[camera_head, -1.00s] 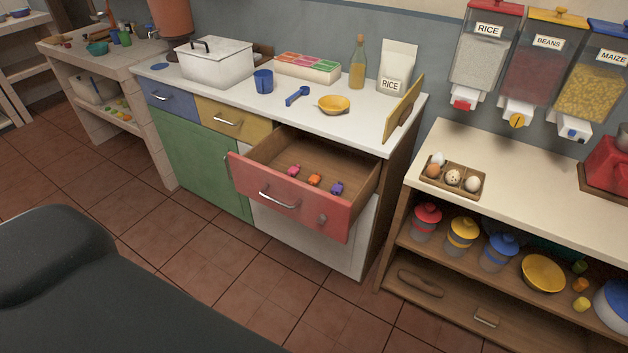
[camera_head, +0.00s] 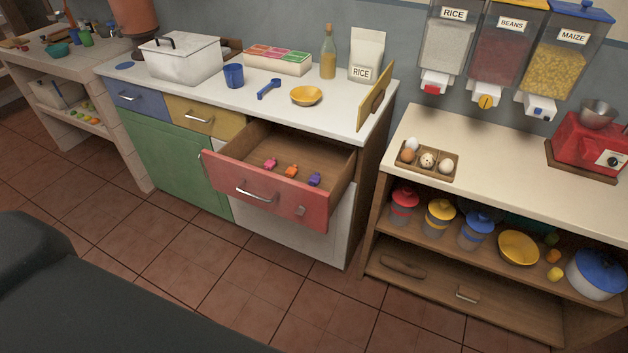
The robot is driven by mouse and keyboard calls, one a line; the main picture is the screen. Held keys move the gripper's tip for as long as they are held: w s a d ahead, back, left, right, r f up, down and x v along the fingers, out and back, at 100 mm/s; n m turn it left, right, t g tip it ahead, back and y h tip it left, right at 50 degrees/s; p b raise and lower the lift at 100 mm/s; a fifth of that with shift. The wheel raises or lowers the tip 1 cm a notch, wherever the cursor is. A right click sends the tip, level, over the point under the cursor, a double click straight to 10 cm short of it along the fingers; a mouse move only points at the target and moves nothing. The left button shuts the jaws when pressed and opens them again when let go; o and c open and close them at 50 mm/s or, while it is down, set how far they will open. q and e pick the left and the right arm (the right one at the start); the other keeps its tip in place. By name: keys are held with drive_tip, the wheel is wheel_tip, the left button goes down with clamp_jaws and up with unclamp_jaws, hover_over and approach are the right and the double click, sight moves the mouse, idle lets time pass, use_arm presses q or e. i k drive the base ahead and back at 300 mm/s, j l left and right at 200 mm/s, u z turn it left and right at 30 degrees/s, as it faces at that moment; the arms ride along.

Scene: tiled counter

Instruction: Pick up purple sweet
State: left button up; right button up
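The purple sweet (camera_head: 314,179) lies in the open red drawer (camera_head: 262,200), at the right end of a short row. An orange sweet (camera_head: 291,171) lies to its left, and a pink sweet (camera_head: 271,164) lies left of that. The sweets are apart from each other on the drawer's wooden floor. Neither of my grippers is in view.
The white counter (camera_head: 210,96) above the drawer holds a white pot (camera_head: 180,60), blue cup (camera_head: 233,77), blue scoop (camera_head: 269,88) and yellow bowl (camera_head: 306,96). A shelf unit (camera_head: 490,165) stands to the right. The tiled floor (camera_head: 220,270) before the drawer is clear.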

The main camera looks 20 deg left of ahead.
sight(314, 179)
drive_tip(key=i+j, duration=0.1)
drive_tip(key=j, duration=0.35)
drive_tip(key=i+j+z, duration=0.1)
drive_tip(key=j, duration=0.3)
drive_tip(key=i+j, duration=0.15)
drive_tip(key=j, duration=0.3)
drive_tip(key=i+j+z, duration=0.1)
drive_tip(key=j, duration=0.35)
